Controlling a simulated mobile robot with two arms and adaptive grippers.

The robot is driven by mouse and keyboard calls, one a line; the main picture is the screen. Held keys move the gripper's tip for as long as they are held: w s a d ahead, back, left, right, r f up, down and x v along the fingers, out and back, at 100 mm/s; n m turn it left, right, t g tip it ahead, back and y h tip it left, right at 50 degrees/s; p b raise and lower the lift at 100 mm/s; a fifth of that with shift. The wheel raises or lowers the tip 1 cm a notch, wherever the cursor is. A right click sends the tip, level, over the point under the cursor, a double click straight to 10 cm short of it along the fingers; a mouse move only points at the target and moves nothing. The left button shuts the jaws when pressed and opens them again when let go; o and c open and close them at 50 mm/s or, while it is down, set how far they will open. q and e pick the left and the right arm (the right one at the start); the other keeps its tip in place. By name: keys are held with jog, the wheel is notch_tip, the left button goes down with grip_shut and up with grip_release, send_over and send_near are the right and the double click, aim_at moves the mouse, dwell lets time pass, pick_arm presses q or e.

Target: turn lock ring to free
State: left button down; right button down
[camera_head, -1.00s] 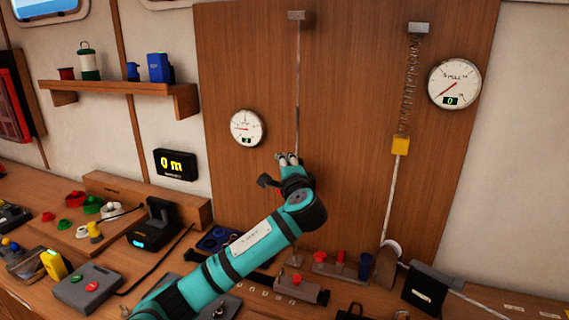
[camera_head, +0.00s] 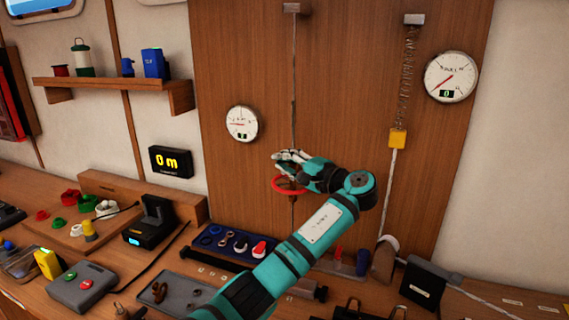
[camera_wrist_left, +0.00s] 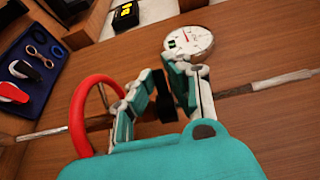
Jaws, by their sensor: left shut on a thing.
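A thin upright line (camera_head: 294,85) runs down the wooden panel, with a red ring-shaped wheel (camera_head: 287,184) around it. My left gripper (camera_head: 290,157) is at the line just above the red wheel. In the left wrist view the gripper (camera_wrist_left: 160,90) is shut on a black piece (camera_wrist_left: 164,98) on the line, apparently the lock ring, mostly hidden by the fingers. The red wheel (camera_wrist_left: 80,118) stands just left of the fingers there. Whether a finger touches it I cannot tell. My right gripper is not in view.
A round gauge (camera_head: 242,123) hangs left of the line and another gauge (camera_head: 452,76) at the right. A second line with a spring (camera_head: 408,75) and yellow block (camera_head: 397,138) hangs right of my arm. The bench holds a blue tray (camera_head: 228,248) and a grey button box (camera_head: 85,288).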

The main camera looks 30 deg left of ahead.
pick_arm(q)
jog(key=shift+a, duration=0.1)
dwell(0.3)
jog(key=c, duration=1.6)
grip_release()
jog(key=shift+c, duration=0.2)
jog(key=shift+o, duration=1.4)
jog(key=shift+a+f, duration=0.1)
jog(key=shift+a, duration=0.05)
jog(key=s+d, duration=0.1)
jog(key=d, duration=1.1)
jog(key=shift+s, duration=0.3)
